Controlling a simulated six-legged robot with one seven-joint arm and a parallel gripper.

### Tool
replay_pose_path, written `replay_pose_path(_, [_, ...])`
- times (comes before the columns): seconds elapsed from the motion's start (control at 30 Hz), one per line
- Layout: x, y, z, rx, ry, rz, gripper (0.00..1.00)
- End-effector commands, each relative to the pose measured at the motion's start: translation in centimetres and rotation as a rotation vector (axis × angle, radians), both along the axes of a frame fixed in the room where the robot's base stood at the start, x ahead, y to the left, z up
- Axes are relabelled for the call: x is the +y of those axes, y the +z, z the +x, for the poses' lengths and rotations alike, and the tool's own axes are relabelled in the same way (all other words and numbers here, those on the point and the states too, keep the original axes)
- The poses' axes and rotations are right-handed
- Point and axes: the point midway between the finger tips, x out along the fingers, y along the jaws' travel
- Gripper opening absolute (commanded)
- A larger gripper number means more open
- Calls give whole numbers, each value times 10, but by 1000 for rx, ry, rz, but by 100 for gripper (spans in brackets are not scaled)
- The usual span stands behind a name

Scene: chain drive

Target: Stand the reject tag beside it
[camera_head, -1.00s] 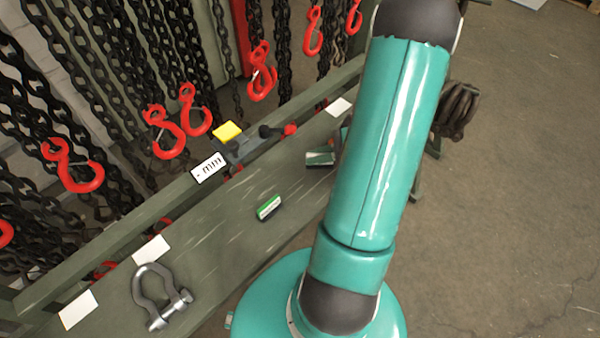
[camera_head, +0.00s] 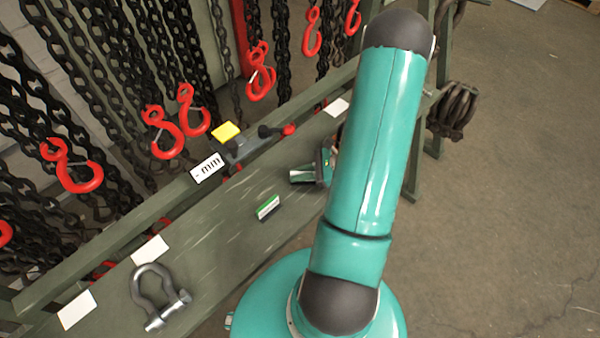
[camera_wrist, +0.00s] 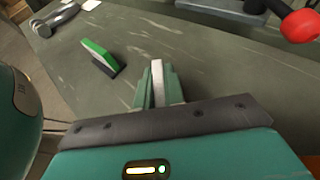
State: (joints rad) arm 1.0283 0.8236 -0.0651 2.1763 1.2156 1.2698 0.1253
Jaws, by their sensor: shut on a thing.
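My gripper (camera_wrist: 157,84) is shut on a thin pale piece (camera_wrist: 157,72), seen edge-on between the fingers in the wrist view. I take it for the reject tag; its face is hidden. In the head view my gripper (camera_head: 298,177) is over the bench, partly behind my arm. I cannot tell whether the held piece touches the bench. A small block (camera_head: 268,206) with a green and white face and dark underside is on the bench, apart from the gripper. It also shows in the wrist view (camera_wrist: 100,57). A grey shackle (camera_head: 158,297) lies farther left on the bench.
The bench (camera_head: 225,235) has several white cards. Along its back edge are a grey fixture (camera_head: 243,150) with a red knob (camera_head: 288,130), a yellow block (camera_head: 226,131) and a marked white label (camera_head: 207,168). Chains with red hooks (camera_head: 195,110) hang behind. The bench between block and shackle is clear.

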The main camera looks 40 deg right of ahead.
Motion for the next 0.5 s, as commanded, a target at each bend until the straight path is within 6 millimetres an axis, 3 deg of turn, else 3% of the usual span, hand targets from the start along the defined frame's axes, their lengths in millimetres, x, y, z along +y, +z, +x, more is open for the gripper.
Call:
replay_pose_path(0.03, [0,-2,0,0,0,0,0])
replay_pose_path(0.07, [0,-2,0,0,0,0,14])
replay_pose_path(0.17, [0,-1,0,0,0,0,32])
replay_pose_path(0.5, [0,1,0,0,0,0,32])
